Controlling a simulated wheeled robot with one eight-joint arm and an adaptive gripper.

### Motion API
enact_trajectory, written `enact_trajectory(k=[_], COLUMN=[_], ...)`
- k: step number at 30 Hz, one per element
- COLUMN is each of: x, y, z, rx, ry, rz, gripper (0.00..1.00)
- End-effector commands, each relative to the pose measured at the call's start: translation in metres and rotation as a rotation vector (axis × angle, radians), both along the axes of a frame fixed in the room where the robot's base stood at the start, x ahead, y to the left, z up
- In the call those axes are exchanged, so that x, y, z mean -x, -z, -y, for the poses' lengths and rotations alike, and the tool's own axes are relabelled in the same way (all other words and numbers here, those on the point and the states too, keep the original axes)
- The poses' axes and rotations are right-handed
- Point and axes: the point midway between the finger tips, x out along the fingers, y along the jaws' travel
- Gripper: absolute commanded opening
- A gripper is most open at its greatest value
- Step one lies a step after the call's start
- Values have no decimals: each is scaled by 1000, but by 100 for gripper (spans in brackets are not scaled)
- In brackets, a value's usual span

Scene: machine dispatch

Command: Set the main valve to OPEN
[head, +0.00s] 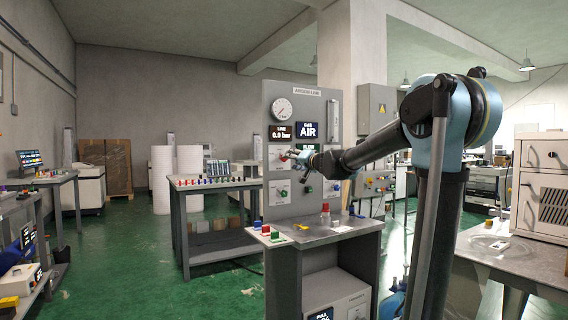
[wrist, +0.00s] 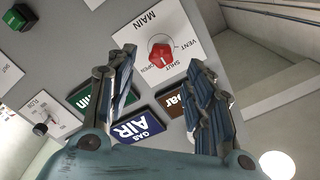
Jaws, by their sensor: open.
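The main valve is a red knob (wrist: 163,55) on a white plate marked MAIN, VENT, SHUT and OPEN. In the wrist view its pale mark seems to point toward the SHUT label, close to OPEN; the exact setting is hard to read. My gripper (wrist: 162,60) is open and empty, with one finger to either side of the knob in the picture. Whether the fingers touch it cannot be told. In the head view my gripper (head: 296,155) is at the upright grey panel (head: 293,205) and largely covers the valve.
The panel carries a round gauge (head: 282,108), a LINE display (head: 283,131) reading about 0.0 bar and a GAS AIR display (head: 307,131). A green knob (wrist: 20,17) and a FLOW knob (wrist: 40,129) are nearby. A metal ledge (head: 340,228) with small coloured items is below.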

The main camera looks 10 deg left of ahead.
Motion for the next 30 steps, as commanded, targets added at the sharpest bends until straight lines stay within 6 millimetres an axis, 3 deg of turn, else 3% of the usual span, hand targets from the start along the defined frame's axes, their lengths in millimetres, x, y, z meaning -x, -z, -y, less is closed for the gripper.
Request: enact_trajectory(k=[15,30], x=[-56,-70], y=[0,0], z=[-42,-51], rx=[0,0], ry=[-1,-1], rz=[0,-1], gripper=[48,48])
